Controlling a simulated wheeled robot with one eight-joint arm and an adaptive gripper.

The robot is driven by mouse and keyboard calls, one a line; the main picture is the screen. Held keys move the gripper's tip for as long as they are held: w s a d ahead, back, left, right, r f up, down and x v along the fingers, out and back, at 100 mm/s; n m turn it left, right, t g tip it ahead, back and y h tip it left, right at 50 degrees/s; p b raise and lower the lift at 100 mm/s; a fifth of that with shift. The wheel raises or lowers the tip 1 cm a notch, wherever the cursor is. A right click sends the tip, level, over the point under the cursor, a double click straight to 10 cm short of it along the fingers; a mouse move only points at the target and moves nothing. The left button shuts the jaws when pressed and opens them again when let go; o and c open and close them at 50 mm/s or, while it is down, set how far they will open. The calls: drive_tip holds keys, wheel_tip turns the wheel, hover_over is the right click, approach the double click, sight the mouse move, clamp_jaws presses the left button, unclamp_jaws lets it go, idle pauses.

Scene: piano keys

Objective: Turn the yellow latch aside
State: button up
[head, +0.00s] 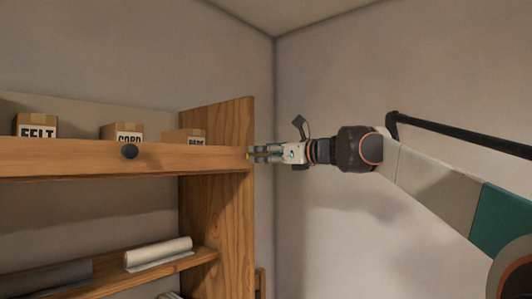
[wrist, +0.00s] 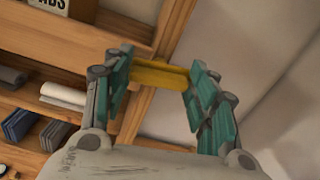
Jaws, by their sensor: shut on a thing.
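The yellow latch (wrist: 160,75) is a short bar at the right upright of the wooden shelf unit. In the wrist view it spans the space between the two teal fingers of my gripper (wrist: 159,82), with one finger at each end. My gripper is shut on it. In the head view my gripper (head: 262,154) reaches in from the right to the end of the wooden front board (head: 75,157). Only a small bit of yellow (head: 248,153) shows there; my fingers hide the rest.
The front board carries a dark round knob (head: 130,151). Several labelled boxes stand behind it, one marked FELT (head: 36,126). A white roll (head: 158,251) lies on a lower shelf. Bare wall and open space lie right of the unit.

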drive_tip(key=shift+s+a+f+n+p, duration=0.1)
drive_tip(key=shift+n+p, duration=0.55)
drive_tip(key=shift+n, duration=3.4)
drive_tip(key=shift+s+f+n+p, duration=0.1)
drive_tip(key=shift+n+p, duration=0.55)
drive_tip(key=shift+n, duration=3.4)
drive_tip(key=o, duration=1.1)
drive_tip(key=shift+c, duration=0.2)
drive_tip(key=v, duration=1.2)
